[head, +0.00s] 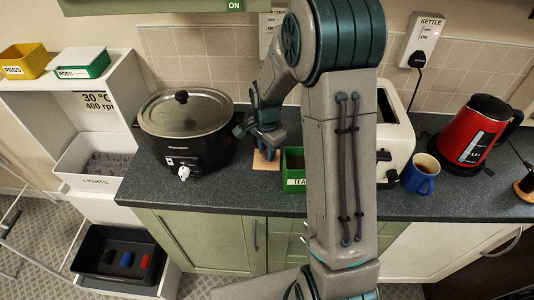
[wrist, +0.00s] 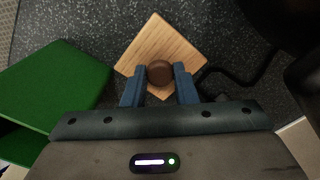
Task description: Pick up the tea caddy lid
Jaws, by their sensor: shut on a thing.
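The tea caddy lid (wrist: 159,38) is a square light-wood piece with a round dark brown knob (wrist: 159,72). In the wrist view the two blue fingers of my gripper (wrist: 159,85) are shut on the knob, one on each side. In the head view the lid (head: 266,163) shows partly beneath my gripper (head: 264,145), at the worktop by the slow cooker. I cannot tell whether it touches the worktop. The green tea caddy (head: 295,183) stands just right of the lid, partly hidden by my arm. It also shows at the left in the wrist view (wrist: 60,85).
A black slow cooker (head: 187,130) stands left of my gripper. A white toaster (head: 396,130), a blue mug (head: 420,175) and a red kettle (head: 474,128) stand to the right. A dark cord (wrist: 240,75) lies beside the lid. The worktop's front strip (head: 220,196) is clear.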

